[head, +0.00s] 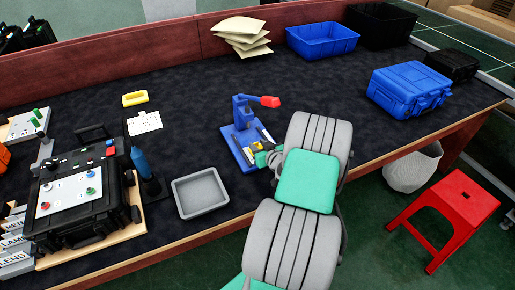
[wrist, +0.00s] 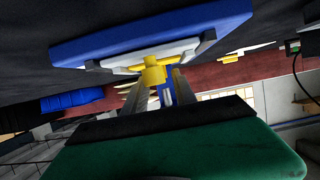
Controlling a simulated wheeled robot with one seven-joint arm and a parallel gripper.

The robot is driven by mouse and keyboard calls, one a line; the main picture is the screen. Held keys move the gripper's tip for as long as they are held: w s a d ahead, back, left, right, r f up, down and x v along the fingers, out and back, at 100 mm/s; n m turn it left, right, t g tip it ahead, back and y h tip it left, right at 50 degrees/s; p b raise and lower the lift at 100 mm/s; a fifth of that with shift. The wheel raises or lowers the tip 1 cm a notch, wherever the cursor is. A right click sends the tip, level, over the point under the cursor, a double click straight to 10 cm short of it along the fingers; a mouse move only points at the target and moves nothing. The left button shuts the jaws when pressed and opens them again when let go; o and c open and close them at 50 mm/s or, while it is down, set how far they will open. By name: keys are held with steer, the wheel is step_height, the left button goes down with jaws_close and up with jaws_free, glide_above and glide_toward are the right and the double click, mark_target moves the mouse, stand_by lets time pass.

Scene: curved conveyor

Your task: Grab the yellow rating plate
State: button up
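A blue press (head: 244,130) with a red handle stands on the table, left of my arm. In the wrist view, its blue base (wrist: 90,42) spans the top, with a pale holder and a yellow piece (wrist: 153,74) in front. The yellow piece may be the rating plate; its full shape is unclear. My gripper (head: 270,157) is at the right side of the press base, mostly hidden by my arm. In the wrist view, the two grey fingers of my gripper (wrist: 157,92) stand apart near the yellow piece. I cannot tell whether they touch it.
A yellow object (head: 135,98) and a white card (head: 145,122) lie at the left back. A grey tray (head: 200,193) and a dark blue bottle (head: 142,163) stand left of the press. A blue case (head: 408,92) is at right. A red stool (head: 443,215) stands on the floor.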

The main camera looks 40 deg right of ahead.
steer(key=shift+x, duration=0.8)
jaws_close()
